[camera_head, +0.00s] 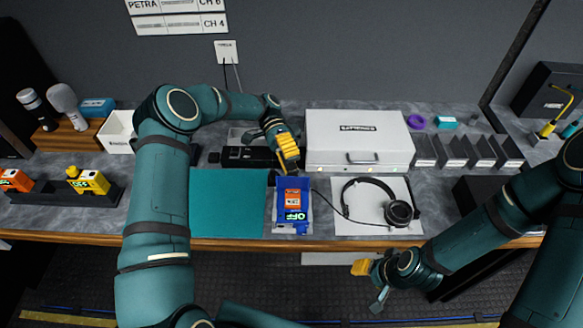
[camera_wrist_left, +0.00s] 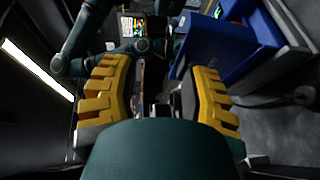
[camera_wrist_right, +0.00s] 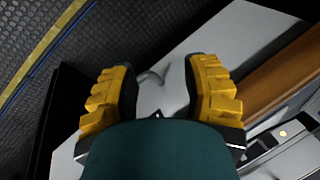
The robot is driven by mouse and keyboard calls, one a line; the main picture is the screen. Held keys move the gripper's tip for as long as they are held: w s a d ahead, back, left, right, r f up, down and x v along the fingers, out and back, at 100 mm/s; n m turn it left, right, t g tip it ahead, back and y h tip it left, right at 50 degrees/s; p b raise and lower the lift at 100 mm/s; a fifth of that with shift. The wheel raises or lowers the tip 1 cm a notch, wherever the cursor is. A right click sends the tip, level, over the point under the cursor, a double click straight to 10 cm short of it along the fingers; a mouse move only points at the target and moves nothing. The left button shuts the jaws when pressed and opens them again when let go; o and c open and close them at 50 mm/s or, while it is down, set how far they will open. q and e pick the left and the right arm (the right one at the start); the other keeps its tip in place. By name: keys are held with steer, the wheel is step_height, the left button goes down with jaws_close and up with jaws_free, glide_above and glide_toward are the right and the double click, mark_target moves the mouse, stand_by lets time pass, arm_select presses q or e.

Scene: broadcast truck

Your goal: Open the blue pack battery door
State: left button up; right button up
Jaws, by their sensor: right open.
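The blue pack (camera_head: 281,204) stands near the front edge of the counter, just right of the teal mat. It shows an orange label or part and a lit OFF sign. I cannot tell how its battery door stands. Its blue side also fills the upper right of the left wrist view (camera_wrist_left: 225,45). My left gripper (camera_head: 287,162) is just behind and above the pack, pointing down. Its fingers are apart, with nothing seen between them. My right gripper (camera_head: 368,282) is open and empty, low in front of the counter, right of the pack.
A teal mat (camera_head: 230,205) lies left of the pack. Black headphones (camera_head: 398,211) lie on a white sheet to its right, with a cable near the pack. A white case (camera_head: 357,135) stands behind. Yellow and orange OFF units (camera_head: 92,184) stand far left.

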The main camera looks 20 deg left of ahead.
arm_select(q)
step_height(320, 180, up, 7)
stand_by(0.3)
